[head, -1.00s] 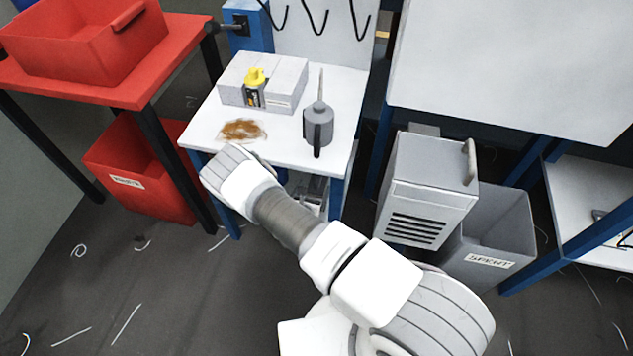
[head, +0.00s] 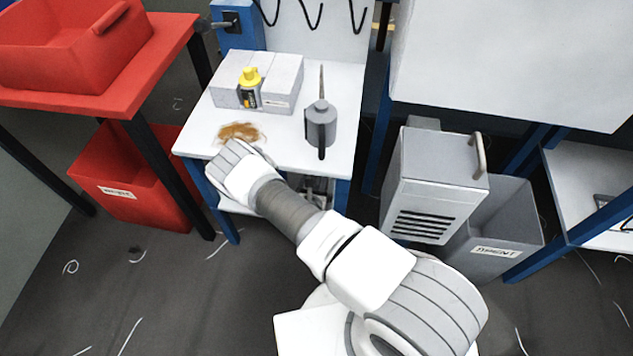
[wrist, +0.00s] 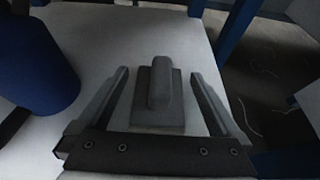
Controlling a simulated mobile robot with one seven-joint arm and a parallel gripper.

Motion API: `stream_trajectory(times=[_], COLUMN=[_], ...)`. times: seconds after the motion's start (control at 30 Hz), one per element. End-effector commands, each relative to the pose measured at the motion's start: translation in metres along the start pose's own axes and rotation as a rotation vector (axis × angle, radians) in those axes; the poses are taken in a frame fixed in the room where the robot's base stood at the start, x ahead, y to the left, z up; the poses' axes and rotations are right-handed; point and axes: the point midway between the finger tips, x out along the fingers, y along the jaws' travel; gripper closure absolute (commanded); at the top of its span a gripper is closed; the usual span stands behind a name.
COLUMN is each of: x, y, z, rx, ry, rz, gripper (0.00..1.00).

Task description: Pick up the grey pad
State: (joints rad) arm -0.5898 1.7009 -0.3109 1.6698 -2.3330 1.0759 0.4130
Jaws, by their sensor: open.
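The grey pad (wrist: 150,120) lies on a white surface in the wrist view, a flat block with a raised rounded grip on top. My gripper (wrist: 160,75) is open, with one finger on each side of the pad and gaps showing between. In the head view the pad cannot be made out, and my forearm reaches to the front edge of the white bench (head: 290,155), with the fingers hidden.
A dark blue cylinder (wrist: 35,62) stands close left of my gripper. On the bench are grey blocks (head: 283,82), a yellow-capped bottle (head: 249,92), a brown smear (head: 240,131) and a grey can (head: 320,125). A grey vented box (head: 430,190) stands right.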

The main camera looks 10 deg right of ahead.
Motion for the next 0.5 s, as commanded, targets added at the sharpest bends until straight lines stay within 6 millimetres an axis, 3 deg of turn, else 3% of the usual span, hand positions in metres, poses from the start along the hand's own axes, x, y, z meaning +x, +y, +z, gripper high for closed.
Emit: stream_trajectory(times=[0.17, 0.5], x=[-0.0001, -0.0001], y=[-0.0001, 0.0002], z=[0.0, 0.0], rx=[0.0, 0.0], ry=[0.0, 0.0], rz=[0.0, 0.0], gripper=[0.04, 0.65])
